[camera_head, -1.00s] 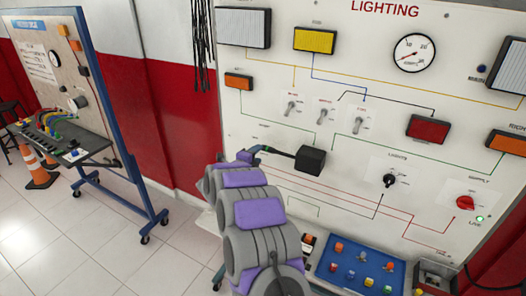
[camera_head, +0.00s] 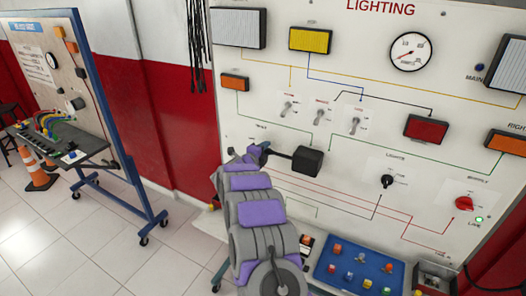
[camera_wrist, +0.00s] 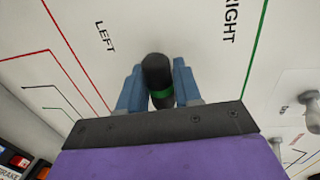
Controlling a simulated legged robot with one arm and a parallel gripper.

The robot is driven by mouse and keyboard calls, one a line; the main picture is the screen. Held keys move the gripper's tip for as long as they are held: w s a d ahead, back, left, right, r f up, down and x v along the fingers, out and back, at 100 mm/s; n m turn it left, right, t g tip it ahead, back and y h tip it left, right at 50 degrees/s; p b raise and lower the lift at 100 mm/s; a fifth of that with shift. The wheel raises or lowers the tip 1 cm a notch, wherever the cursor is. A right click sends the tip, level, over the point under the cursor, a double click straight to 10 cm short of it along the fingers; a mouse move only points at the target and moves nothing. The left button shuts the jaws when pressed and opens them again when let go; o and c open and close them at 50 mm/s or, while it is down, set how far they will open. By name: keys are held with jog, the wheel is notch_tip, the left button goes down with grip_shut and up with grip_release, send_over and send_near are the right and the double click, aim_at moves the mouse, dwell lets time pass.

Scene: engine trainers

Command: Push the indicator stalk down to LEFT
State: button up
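The indicator stalk is a dark rod sticking out to the left from a black box (camera_head: 308,161) on the lighting panel. In the wrist view the dark stalk (camera_wrist: 157,72) with a green band shows end-on between the two blue fingers of my gripper (camera_wrist: 158,92). The fingers are apart, one on each side of the stalk and very close to it; whether they clamp it cannot be told. In the head view my gripper (camera_head: 258,152) is at the stalk's outer end, partly hidden by my arm. LEFT (camera_wrist: 105,37) and RIGHT (camera_wrist: 230,21) labels are printed on either side.
Toggle switches (camera_head: 319,116), a black knob (camera_head: 387,182) and a red knob (camera_head: 464,203) are on the panel. A blue tray (camera_head: 350,277) with coloured parts lies below. A second trainer board (camera_head: 100,60) stands left, with open floor between.

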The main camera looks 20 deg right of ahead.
jog(key=shift+d, duration=0.3)
jog(key=shift+c, duration=1.4)
jog(key=shift+a+f, duration=0.1)
jog(key=shift+a, duration=0.1)
grip_shut()
jog(key=shift+a, duration=0.1)
